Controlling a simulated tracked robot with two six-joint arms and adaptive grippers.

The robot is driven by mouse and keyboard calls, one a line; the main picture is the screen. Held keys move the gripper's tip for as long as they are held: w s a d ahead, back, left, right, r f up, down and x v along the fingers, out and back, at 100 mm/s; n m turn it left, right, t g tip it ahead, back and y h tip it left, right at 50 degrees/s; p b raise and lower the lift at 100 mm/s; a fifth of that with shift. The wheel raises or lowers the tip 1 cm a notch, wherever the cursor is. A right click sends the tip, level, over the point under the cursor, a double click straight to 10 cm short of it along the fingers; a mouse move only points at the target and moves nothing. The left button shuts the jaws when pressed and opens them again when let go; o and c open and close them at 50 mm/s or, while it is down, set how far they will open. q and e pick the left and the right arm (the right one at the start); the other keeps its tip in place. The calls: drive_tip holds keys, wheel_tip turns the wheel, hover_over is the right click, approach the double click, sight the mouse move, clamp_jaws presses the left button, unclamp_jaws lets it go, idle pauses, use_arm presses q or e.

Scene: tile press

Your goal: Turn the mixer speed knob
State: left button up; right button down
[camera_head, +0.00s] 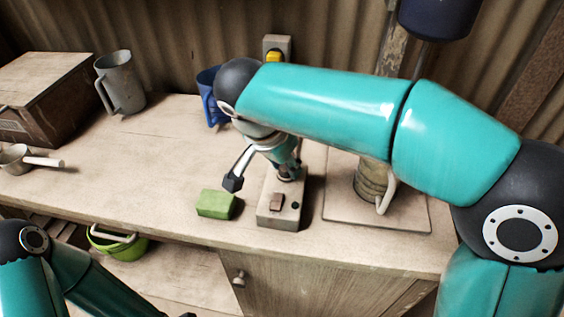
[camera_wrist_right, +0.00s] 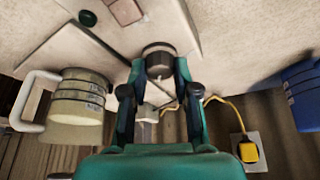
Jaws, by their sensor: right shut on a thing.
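The pale control box (camera_head: 277,220) stands on the bench, with a reddish-brown switch (camera_head: 276,202) and a black button (camera_head: 295,205) on its top. The dark round speed knob (camera_wrist_right: 158,58) is at the box's far end. My right gripper (camera_head: 288,172) reaches down to that end, and its fingers partly hide the knob in the head view. In the right wrist view my right gripper (camera_wrist_right: 158,68) has one fingertip on each side of the knob and is shut on it. Part of my left arm shows at the lower left in the head view; its gripper is out of view.
A green block (camera_head: 216,204) lies just left of the box. A ringed pot (camera_head: 371,182) with a pale handle stands on a board (camera_head: 340,205) to the right. A blue jug (camera_head: 207,90) stands behind. A grey jug (camera_head: 121,84) is farther left. The bench's left middle is clear.

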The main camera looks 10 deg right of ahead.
drive_tip(key=m, duration=0.1)
drive_tip(key=m+g+p, duration=0.1)
drive_tip(key=m, duration=0.3)
drive_tip(key=shift+w+a+g+h, duration=0.2)
drive_tip(key=shift+a+g+h, duration=0.1)
drive_tip(key=shift+g, duration=0.1)
drive_tip(key=c, duration=0.9)
unclamp_jaws()
drive_tip(key=shift+d, duration=0.1)
